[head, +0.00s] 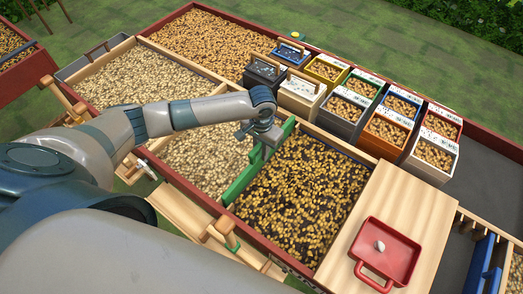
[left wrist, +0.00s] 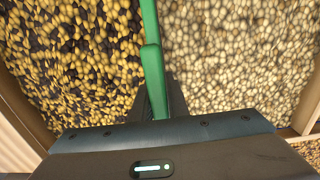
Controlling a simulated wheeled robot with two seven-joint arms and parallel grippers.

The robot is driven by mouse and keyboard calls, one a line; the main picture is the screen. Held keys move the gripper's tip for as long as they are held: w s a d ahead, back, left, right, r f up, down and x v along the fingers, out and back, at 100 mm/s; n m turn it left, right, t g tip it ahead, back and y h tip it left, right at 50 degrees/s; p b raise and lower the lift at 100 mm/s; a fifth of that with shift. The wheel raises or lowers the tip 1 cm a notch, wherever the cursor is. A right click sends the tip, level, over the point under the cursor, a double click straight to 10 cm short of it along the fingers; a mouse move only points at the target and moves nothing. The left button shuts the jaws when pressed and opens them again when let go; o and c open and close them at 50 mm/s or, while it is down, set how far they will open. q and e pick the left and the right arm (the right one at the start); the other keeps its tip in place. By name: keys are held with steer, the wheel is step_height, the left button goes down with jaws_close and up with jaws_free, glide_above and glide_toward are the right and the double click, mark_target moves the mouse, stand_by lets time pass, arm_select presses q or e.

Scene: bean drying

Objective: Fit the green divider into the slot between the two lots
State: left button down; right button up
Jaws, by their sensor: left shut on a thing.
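The green divider (head: 243,178) is a long thin upright board between a lot of pale beans (head: 208,155) and a lot of dark and yellow beans (head: 305,185). My left gripper (head: 263,142) is shut on its raised middle part, above the bed. In the left wrist view the divider (left wrist: 150,25) runs up the picture between the two lots, with the gripper fingers (left wrist: 160,98) on either side of its grip. The slot is hidden under the divider and beans, so I cannot tell how deep the divider sits. My right gripper is not in view.
Several coloured bean boxes (head: 385,128) stand along the far side. A red scoop (head: 385,252) with a pale object lies on the wooden board (head: 418,205) at the right. A blue divider (head: 481,265) stands beyond it. Wooden walls edge the bed.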

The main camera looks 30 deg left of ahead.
arm_select(q)
steer(key=shift+f, duration=0.45)
steer(key=shift+f+b, duration=0.4)
steer(key=shift+f, duration=0.35)
stand_by(0.5)
steer(key=c, duration=1.6)
jaws_free()
steer(key=shift+c, duration=0.2)
steer(key=shift+r+p, duration=1.3)
steer(key=shift+p, duration=0.15)
steer(key=shift+r, duration=2.2)
